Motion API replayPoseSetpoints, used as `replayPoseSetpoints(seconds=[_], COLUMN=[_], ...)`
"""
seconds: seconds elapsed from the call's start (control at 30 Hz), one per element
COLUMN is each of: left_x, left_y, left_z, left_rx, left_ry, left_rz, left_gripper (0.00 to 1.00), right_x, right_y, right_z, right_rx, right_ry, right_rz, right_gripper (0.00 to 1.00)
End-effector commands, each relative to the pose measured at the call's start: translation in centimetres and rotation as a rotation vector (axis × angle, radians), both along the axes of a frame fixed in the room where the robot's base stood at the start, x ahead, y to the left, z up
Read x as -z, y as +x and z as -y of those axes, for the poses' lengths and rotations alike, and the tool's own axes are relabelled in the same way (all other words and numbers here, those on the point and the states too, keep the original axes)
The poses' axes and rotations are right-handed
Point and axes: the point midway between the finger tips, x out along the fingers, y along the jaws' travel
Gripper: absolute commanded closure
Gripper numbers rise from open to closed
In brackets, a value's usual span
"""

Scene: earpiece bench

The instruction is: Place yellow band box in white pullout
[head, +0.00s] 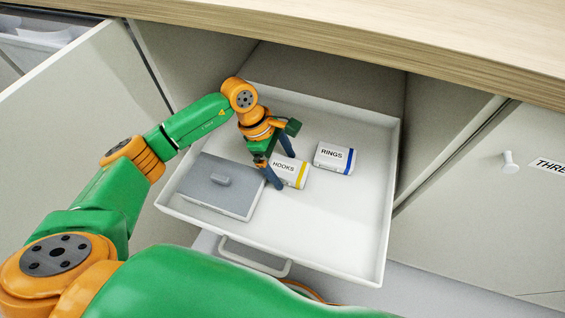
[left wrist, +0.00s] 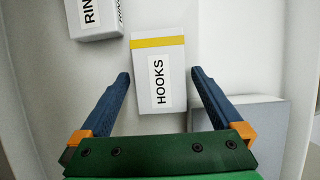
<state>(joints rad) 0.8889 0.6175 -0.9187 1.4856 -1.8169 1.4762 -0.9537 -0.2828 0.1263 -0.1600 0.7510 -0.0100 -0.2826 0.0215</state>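The yellow band box (head: 291,171), white and labelled HOOKS, lies flat on the floor of the white pullout (head: 335,218), which is drawn out. My left gripper (head: 281,169) reaches down over the box's left end. In the left wrist view the box (left wrist: 158,85) lies between the two blue fingers (left wrist: 160,76). The fingers are spread, with a gap on each side of the box, so the gripper is open and holds nothing. My right gripper does not show.
A white box with a blue band labelled RINGS (head: 333,158) lies in the pullout, right of the yellow band box. A grey lidded box (head: 222,186) is at its left. The front of the pullout floor is bare. A wooden worktop (head: 400,45) overhangs behind.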

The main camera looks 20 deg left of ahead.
Motion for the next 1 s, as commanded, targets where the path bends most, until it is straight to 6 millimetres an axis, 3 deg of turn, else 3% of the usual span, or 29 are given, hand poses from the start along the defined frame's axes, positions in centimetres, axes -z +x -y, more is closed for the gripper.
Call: replayPoseSetpoints(seconds=[0.1,0.3,0.43,1.0], left_x=[-0.9,-5.2,-6.8,-7.2], left_y=[0.1,0.1,0.1,0.0], left_z=[-0.2,-2.0,-2.7,-2.9], left_rx=[-0.001,-0.002,-0.002,0.0], left_ry=[0.0,0.001,0.001,0.0], left_rz=[0.002,0.002,0.002,0.0], left_gripper=[0.0,0.0,0.0,0.0], right_x=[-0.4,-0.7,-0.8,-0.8], right_y=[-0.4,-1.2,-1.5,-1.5], right_z=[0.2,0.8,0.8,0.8], right_rx=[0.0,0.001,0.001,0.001], right_ry=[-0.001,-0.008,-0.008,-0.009], right_rz=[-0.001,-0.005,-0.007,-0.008], right_gripper=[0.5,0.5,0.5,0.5])
